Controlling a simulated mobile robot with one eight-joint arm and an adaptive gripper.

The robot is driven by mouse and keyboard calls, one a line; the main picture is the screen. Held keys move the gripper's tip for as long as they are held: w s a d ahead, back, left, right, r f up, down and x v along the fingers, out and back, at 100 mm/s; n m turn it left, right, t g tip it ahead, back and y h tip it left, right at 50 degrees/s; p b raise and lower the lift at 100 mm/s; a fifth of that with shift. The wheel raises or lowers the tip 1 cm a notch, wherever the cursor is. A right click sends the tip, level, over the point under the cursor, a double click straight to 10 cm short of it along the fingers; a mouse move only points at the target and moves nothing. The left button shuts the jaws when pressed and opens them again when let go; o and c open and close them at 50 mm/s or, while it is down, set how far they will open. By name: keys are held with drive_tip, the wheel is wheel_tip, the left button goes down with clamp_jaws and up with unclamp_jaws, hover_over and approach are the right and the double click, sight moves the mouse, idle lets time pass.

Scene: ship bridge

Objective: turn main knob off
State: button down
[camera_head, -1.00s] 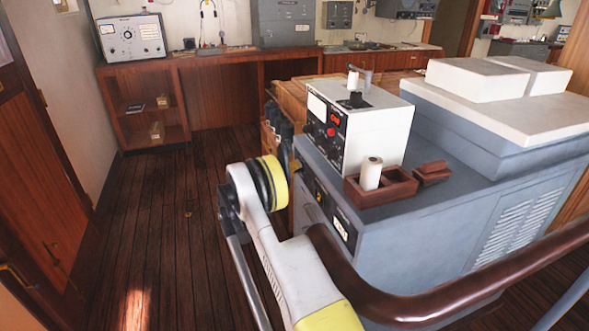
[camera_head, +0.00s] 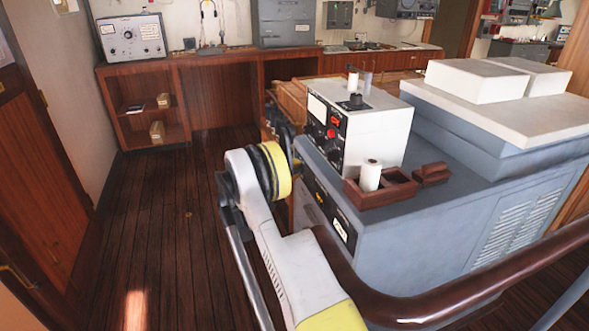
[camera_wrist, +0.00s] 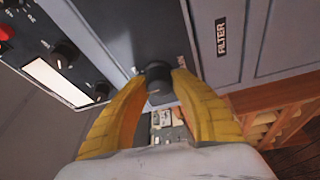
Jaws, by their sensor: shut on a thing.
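In the wrist view a round black knob (camera_wrist: 157,79) sits on a dark panel (camera_wrist: 130,35). Partly hidden lettering ending in "IN" shows beside the knob. The two yellow fingers of my gripper (camera_wrist: 158,88) are on either side of the knob, shut on it. In the head view my gripper (camera_head: 296,160) is at the front of the grey cabinet (camera_head: 425,240), near the top of its dark front panel (camera_head: 331,208). The knob itself is hidden there.
A white instrument box (camera_head: 384,135) with a red knob stands on the cabinet, beside a wooden holder (camera_head: 398,190) with a white roll. A brown handrail (camera_head: 430,305) runs across the front right. The wooden floor (camera_head: 150,210) at left is clear.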

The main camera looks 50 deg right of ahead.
drive_tip(key=n+y, duration=0.1)
drive_tip(key=n, duration=0.2)
drive_tip(key=n+y+p, duration=0.1)
drive_tip(key=n, duration=0.2)
idle(0.6)
drive_tip(key=c, duration=1.1)
unclamp_jaws()
drive_tip(key=shift+d, duration=0.1)
drive_tip(key=shift+o, duration=0.2)
drive_tip(key=v, duration=1.2)
drive_tip(key=shift+s+r, duration=0.15)
drive_tip(key=shift+r, duration=0.1)
